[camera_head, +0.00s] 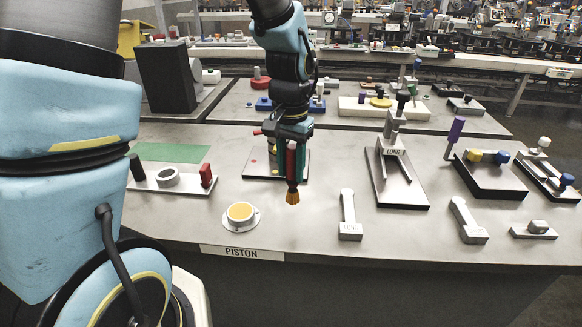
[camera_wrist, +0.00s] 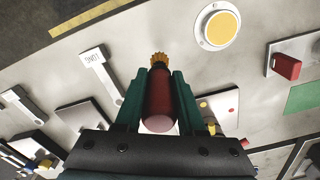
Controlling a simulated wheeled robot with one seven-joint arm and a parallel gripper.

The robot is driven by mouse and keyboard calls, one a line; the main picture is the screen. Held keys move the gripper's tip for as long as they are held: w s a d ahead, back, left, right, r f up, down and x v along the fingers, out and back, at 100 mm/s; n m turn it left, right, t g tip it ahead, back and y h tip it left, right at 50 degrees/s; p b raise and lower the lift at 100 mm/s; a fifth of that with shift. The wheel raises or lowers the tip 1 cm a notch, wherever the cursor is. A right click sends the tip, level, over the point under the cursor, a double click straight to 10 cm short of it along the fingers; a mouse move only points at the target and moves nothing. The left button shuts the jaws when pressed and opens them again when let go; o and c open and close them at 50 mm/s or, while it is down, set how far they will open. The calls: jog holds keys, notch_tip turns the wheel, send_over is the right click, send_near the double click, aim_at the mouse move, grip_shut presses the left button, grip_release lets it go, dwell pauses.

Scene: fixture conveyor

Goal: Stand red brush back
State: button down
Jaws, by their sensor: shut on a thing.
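My gripper (camera_head: 290,158) hangs over the grey bench in the head view and is shut on the red brush (camera_head: 292,178). The brush is held with its orange bristles pointing down and its red handle up between the dark green fingers. In the wrist view the red handle (camera_wrist: 159,100) lies between both fingers, with the bristles beyond the fingertips. The brush appears held above the bench, apart from its surface. A small plate with coloured dots (camera_head: 262,164) is just behind the gripper and partly hidden by it.
A yellow-topped round piston (camera_head: 240,214) sits at the bench's front, left of the brush. A plate with a red block (camera_head: 206,174) lies further left. A grey "LONG" lever (camera_head: 349,215) and a dark-based fixture (camera_head: 402,185) stand to the right. Bench between them is bare.

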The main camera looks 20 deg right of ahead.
aim_at(291, 149)
jog(key=shift+f+b, duration=0.4)
jog(key=shift+f, duration=0.2)
jog(key=shift+f+b, duration=1.6)
jog(key=shift+f, duration=0.85)
jog(key=shift+f, duration=0.15)
jog(key=c, duration=0.8)
grip_release()
jog(key=shift+c, duration=0.2)
jog(key=o, duration=0.6)
jog(key=shift+c, duration=0.2)
notch_tip(291, 149, up, 11)
jog(key=shift+f+b, duration=0.1)
jog(key=shift+b, duration=0.75)
